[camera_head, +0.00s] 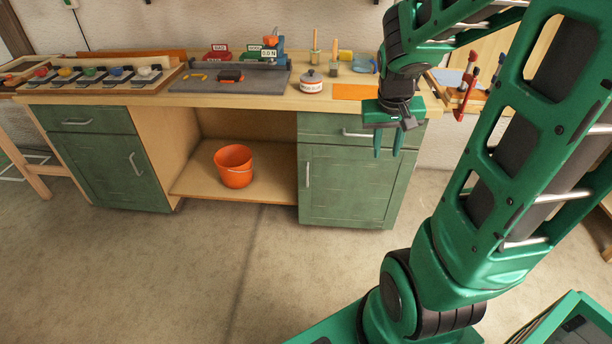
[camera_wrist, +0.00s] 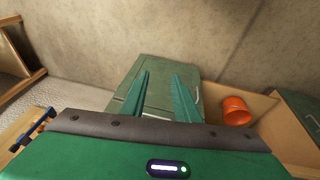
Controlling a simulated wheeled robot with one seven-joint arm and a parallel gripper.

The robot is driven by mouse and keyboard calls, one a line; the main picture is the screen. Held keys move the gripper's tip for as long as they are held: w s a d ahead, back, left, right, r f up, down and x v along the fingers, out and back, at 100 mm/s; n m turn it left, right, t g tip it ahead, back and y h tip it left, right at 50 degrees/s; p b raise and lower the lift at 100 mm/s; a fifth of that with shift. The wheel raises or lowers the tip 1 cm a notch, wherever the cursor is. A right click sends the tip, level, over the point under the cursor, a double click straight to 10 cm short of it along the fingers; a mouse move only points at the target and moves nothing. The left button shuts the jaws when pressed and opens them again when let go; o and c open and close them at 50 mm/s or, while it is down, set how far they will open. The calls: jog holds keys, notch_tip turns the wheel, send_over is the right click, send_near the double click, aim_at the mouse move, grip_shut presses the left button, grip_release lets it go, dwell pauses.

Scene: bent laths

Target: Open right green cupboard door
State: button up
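The right green cupboard door (camera_head: 345,188) is shut, below a green drawer at the right end of the workbench. Its upright metal handle (camera_head: 307,174) is on the door's left edge. In the wrist view the door (camera_wrist: 158,80) shows partly behind my fingers, with its handle (camera_wrist: 198,95) to the right of them. My gripper (camera_head: 387,153) points down in front of the cupboard's upper right part, at about drawer height, well to the right of the handle. Its two green fingers (camera_wrist: 161,74) are apart, with nothing between them.
The drawer's metal handle (camera_head: 357,134) is just left of my gripper. An orange bucket (camera_head: 233,166) stands on the open shelf left of the cupboard. Tools and a lidded pot (camera_head: 312,86) stand on the worktop. The floor (camera_head: 190,260) before the doors is clear.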

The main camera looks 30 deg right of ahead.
jog(key=w+d+f+n+t+h, duration=0.1)
jog(key=w+d+f, duration=0.2)
jog(key=w, duration=0.6)
jog(key=w+d+f+t+h, duration=0.1)
jog(key=w+d+f+t, duration=0.2)
jog(key=w, duration=0.6)
jog(key=t+h, duration=0.2)
jog(key=t, duration=0.9)
send_over(307, 185)
jog(key=shift+n, duration=0.4)
jog(key=f, duration=3.8)
jog(key=shift+w+d, duration=0.2)
jog(key=shift+w, duration=0.1)
grip_shut()
